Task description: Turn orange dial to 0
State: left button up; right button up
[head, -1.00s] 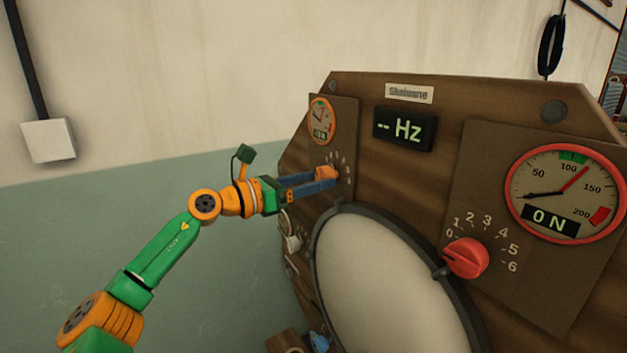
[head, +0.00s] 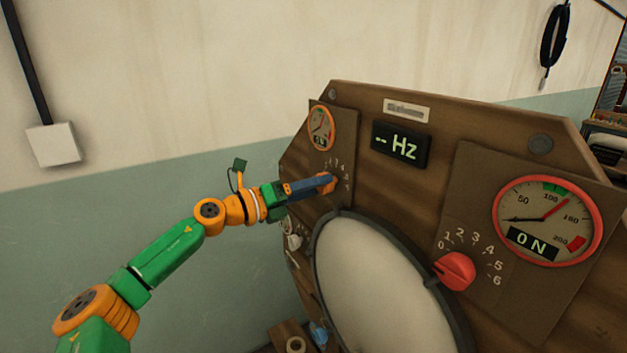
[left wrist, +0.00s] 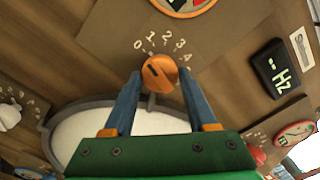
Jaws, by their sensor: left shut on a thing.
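The orange dial (left wrist: 158,75) sits on the upper left panel of the wooden board, with numbers from 0 up in an arc above it. Its dark mark is on its left side and leans up-left, toward the low numbers; the exact setting is hard to tell. My left gripper (head: 325,182) has its two blue fingers on either side of the dial and is shut on it. In the head view the fingers mostly hide the dial (head: 331,187). My right gripper is not in view.
A red dial (head: 456,271) and a large gauge reading 0 N (head: 548,220) are on the right panel. A small gauge (head: 321,128) is above the orange dial. A "-- Hz" display (head: 400,143) and a round white drumhead (head: 375,290) are nearby.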

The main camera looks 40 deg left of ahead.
pick_arm(q)
jog(key=shift+r+n+p, duration=0.1)
jog(key=shift+n+p, duration=0.45)
jog(key=shift+n, duration=0.55)
jog(key=o, duration=1.4)
jog(key=shift+w, duration=0.1)
jog(key=shift+c, duration=0.2)
jog(key=b+v, duration=0.7)
jog(key=b, duration=0.7)
